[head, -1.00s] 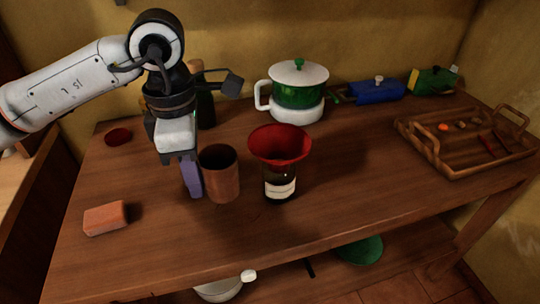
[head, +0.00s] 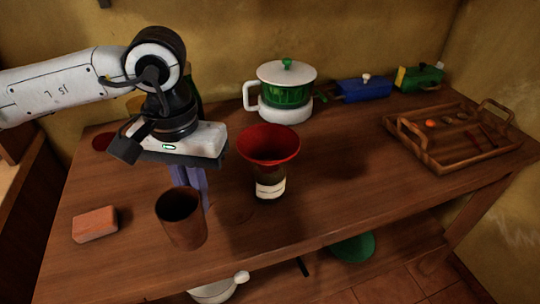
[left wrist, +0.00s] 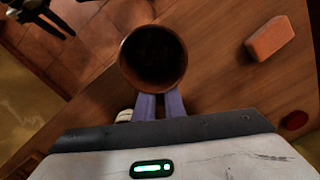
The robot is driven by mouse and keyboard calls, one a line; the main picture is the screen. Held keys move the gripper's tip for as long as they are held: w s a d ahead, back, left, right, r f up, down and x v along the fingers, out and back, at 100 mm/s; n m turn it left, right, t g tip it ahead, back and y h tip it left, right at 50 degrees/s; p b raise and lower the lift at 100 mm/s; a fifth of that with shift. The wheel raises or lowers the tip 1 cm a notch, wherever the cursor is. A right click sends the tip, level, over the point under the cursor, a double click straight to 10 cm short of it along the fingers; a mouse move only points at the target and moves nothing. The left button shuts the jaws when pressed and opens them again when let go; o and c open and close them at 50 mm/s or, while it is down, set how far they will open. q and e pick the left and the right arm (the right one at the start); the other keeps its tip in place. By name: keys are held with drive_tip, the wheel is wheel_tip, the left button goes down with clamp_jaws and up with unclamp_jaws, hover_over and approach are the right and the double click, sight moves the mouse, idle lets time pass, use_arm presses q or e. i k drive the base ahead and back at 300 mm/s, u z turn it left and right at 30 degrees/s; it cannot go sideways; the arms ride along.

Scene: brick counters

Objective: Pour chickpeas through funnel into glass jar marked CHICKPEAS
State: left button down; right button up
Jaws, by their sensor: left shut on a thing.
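My left gripper (head: 190,182), with purple fingers, is shut on the far side of a brown cup (head: 182,222). The cup is slightly tilted and stands out in front of the funnel, to its left. In the left wrist view the fingers (left wrist: 160,104) meet the rim of the cup (left wrist: 124,62); its inside is dark and I cannot make out chickpeas. A red funnel (head: 268,145) sits in the mouth of a dark glass jar (head: 269,187) with a pale label too small to read.
An orange brick-like block (head: 95,224) lies at the left. A red disc (head: 103,141) lies behind it. A green and white pot (head: 285,92) stands behind the funnel. A wooden tray (head: 430,160) is at the right. The counter between funnel and tray is clear.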

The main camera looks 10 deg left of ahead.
sight(268, 183)
drive_tip(key=z, duration=1.75)
drive_tip(key=i, duration=1.8)
drive_tip(key=u, duration=3.5)
